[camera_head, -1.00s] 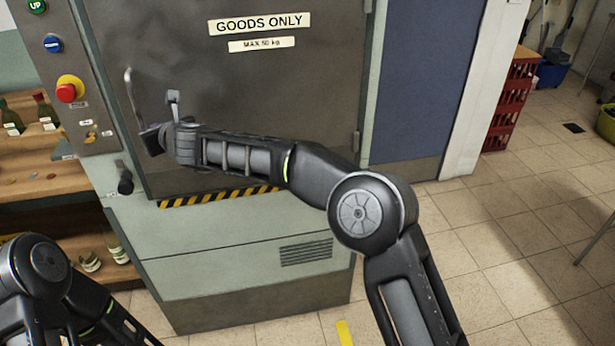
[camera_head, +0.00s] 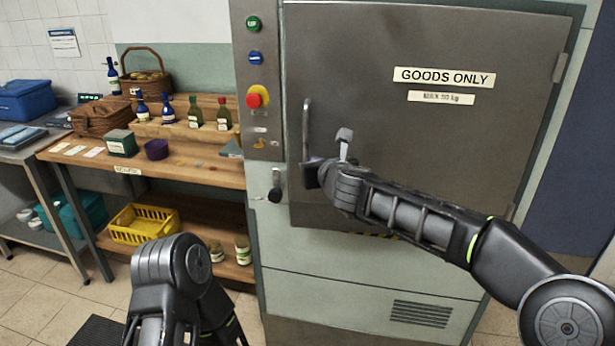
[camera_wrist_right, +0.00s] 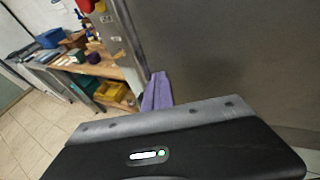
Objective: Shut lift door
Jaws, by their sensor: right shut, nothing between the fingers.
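The lift door (camera_head: 430,140) is a grey metal panel signed "GOODS ONLY", in the middle and right of the head view. It lies close against its frame; I cannot tell whether a small gap remains. A vertical bar handle (camera_head: 306,128) is near its left edge. My right gripper (camera_head: 312,173) is shut and empty at the handle's lower end, in front of the door; contact is unclear. Its purple fingers (camera_wrist_right: 157,92) show in the right wrist view, with the door to their right. My left arm shows low in the head view; its gripper is not visible.
Left of the door is a control panel with a red stop button (camera_head: 256,97) and a black-knobbed lever (camera_head: 275,186) below. A wooden shelf (camera_head: 200,172) with bottles and baskets stands further left. A yellow crate (camera_head: 143,225) is on its lower board.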

